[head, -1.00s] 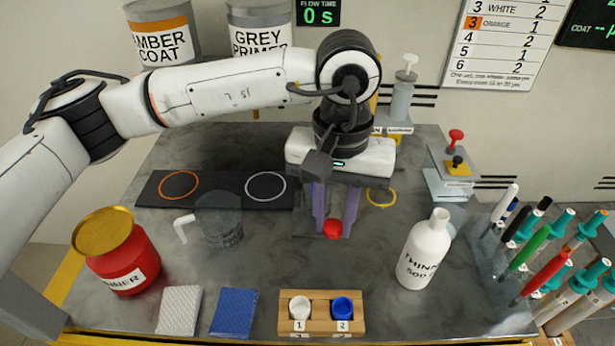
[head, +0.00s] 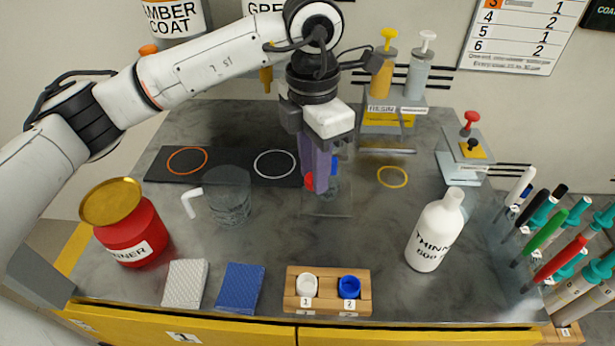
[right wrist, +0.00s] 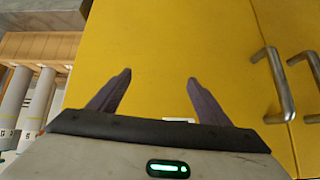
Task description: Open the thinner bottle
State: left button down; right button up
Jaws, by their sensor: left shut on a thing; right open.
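The white bottle (head: 434,235) marked THINNER stands upright at the right of the worktop; its narrow white top is too small to tell capped from open. A red can (head: 135,235) with a gold lid and a partly hidden label stands at the far left. My left gripper (head: 318,188) is at the middle back of the worktop, well left of the white bottle, shut on a small red piece (head: 309,182). A blue bit shows behind its fingers; I cannot tell whether it belongs to the red piece. My right gripper (right wrist: 158,85) is open and empty before yellow cabinet fronts.
A clear mug (head: 228,197) stands left of centre. A wooden block (head: 328,305) with white and blue cups sits at the front. Pumps (head: 383,75) stand at the back. Pens and tubes (head: 560,250) crowd the right. The worktop between mug and bottle is mostly clear.

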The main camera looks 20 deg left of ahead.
pick_arm(q)
jog(key=a+n, duration=0.2)
jog(key=n, duration=0.5)
jog(key=n+b, duration=0.2)
jog(key=n, duration=2)
send_near(277, 206)
notch_tip(277, 206, down, 6)
jog(key=shift+w+f, duration=0.1)
jog(key=shift+w, duration=0.05)
jog(key=shift+d, duration=0.1)
jog(key=shift+f, duration=0.2)
jog(key=c, duration=1.5)
grip_release()
